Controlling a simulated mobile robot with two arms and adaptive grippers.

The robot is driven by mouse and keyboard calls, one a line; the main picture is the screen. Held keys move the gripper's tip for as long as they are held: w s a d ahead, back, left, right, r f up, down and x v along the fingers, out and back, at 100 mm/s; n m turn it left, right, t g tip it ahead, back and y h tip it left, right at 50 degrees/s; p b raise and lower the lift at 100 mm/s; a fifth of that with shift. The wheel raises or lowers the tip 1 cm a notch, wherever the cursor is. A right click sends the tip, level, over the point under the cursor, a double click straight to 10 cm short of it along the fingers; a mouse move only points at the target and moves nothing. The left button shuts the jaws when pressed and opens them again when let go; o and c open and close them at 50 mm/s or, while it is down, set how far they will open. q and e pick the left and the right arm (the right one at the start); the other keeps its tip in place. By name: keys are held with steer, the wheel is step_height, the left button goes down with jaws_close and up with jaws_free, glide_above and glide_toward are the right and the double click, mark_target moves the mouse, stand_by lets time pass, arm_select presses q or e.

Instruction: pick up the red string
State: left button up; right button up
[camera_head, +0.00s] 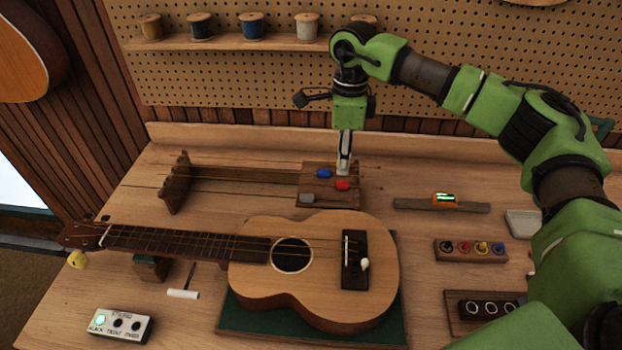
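A small red piece (342,185) lies on a wooden block (331,198) at the back middle of the workbench. It looks like the end tag of one of the strings stretched between this block and a notched wooden stand (175,184) on the left. A blue piece (324,174) and a grey piece (306,199) lie on the same block. My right gripper (344,168) points down just above and behind the red piece. Its fingers are seen edge-on, so I cannot tell whether they are open or touching anything. My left gripper is out of view.
A ukulele (330,290) lies on a green mat (392,330) in front of the block. A labelled box (121,325) is front left. Spools line a shelf (225,44) behind.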

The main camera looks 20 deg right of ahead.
mark_target(340, 183)
steer(key=shift+w+f, duration=0.15)
steer(key=shift+f, duration=0.5)
steer(key=f+p, duration=0.3)
steer(key=f, duration=0.1)
steer(key=shift+a, duration=0.2)
steer(key=shift+f, duration=0.55)
steer(key=c, duration=0.5)
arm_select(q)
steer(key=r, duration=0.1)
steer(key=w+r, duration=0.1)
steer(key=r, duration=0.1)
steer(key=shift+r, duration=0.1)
arm_select(e)
steer(key=shift+c, duration=0.4)
